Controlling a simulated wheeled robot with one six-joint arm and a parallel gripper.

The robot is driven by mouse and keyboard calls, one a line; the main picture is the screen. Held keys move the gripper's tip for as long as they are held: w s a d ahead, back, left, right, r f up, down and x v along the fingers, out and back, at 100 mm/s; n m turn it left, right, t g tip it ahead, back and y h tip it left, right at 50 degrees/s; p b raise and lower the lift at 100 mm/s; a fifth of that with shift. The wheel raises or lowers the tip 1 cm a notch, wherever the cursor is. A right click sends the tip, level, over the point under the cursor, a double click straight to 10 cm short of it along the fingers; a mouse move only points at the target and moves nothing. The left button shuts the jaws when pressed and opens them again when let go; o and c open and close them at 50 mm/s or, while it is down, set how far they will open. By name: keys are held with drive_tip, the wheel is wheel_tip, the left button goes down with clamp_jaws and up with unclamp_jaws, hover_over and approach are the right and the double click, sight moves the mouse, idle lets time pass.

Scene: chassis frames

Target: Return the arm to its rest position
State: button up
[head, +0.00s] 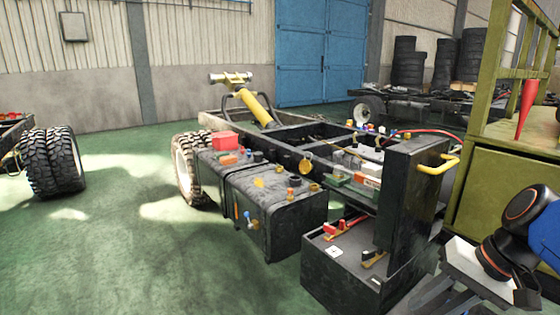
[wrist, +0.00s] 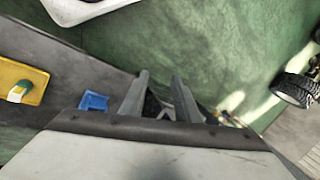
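My arm shows at the lower right of the head view, with dark blue and black links (head: 510,235) folded close to the camera. My gripper (head: 428,296) is at the bottom right there, partly cut off by the frame edge, in front of the dark chassis box. In the wrist view my gripper (wrist: 161,76) has its two grey fingers apart, with nothing seen held between them. Green floor lies beyond the fingertips.
The truck chassis (head: 290,215) with tanks and a black upright panel (head: 410,195) stands just left of my arm. An olive-green cart (head: 505,185) is behind it. The wrist view shows a yellow tray (wrist: 20,80) and a blue bin (wrist: 94,101). Open floor lies at left.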

drive_tip(key=shift+s+a+f+n+t+h, duration=0.1)
drive_tip(key=shift+s+f+n+t+h, duration=0.2)
drive_tip(key=shift+f+n+h, duration=0.4)
drive_tip(key=shift+s+f+n+t+h, duration=0.25)
drive_tip(key=shift+f+n+t+h, duration=0.15)
drive_tip(key=shift+n+h, duration=0.5)
drive_tip(key=shift+s+a+f+n+t+h, duration=0.1)
drive_tip(key=shift+s+f+n+t+h, duration=0.2)
drive_tip(key=shift+f+n+h, duration=0.5)
drive_tip(key=shift+r, duration=0.2)
